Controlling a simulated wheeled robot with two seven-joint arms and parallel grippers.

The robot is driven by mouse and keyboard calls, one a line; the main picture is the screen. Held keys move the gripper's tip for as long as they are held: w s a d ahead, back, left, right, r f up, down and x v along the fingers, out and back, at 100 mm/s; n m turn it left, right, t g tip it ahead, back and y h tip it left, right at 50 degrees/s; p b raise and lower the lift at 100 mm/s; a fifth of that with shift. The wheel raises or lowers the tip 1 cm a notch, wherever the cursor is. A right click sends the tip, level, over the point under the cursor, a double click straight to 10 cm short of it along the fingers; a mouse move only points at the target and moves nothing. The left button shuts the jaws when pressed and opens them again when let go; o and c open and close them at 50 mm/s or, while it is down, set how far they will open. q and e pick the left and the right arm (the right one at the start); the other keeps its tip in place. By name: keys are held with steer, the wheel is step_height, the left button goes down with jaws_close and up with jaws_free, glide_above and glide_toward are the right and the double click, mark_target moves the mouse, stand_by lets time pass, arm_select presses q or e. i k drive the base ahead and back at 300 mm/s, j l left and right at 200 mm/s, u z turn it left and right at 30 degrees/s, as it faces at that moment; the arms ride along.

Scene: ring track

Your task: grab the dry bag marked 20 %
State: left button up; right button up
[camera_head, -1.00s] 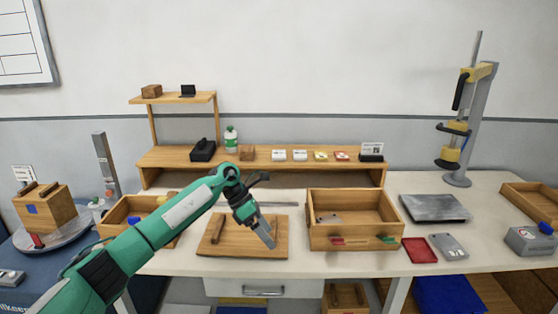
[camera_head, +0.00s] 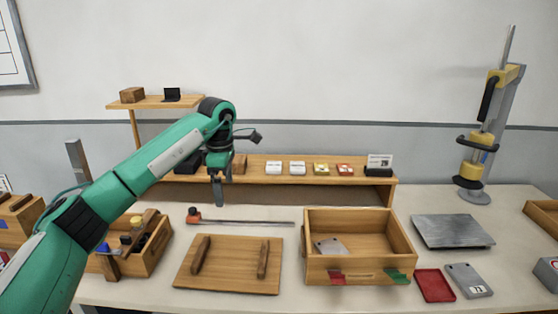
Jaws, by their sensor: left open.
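A row of small packets lies on the long wooden shelf: two white packets (camera_head: 273,168) (camera_head: 297,168), a yellow-topped one (camera_head: 321,169) and a red-and-white one (camera_head: 345,170). Their markings are too small to read, so I cannot tell which is marked 20 %. My left gripper (camera_head: 217,198) is open and empty. It points down in front of the shelf's left part, left of the packets and apart from them. My left arm hides part of the shelf's left end. My right gripper is out of view.
A wooden board with two bars (camera_head: 228,277) lies on the bench below the gripper. Behind it is a thin metal rod with an orange end (camera_head: 245,221). An open wooden box (camera_head: 357,268) stands right of the board, and a small sign (camera_head: 379,161) stands right of the packets.

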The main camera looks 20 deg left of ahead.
mark_target(272, 167)
steer(key=i, duration=1.4)
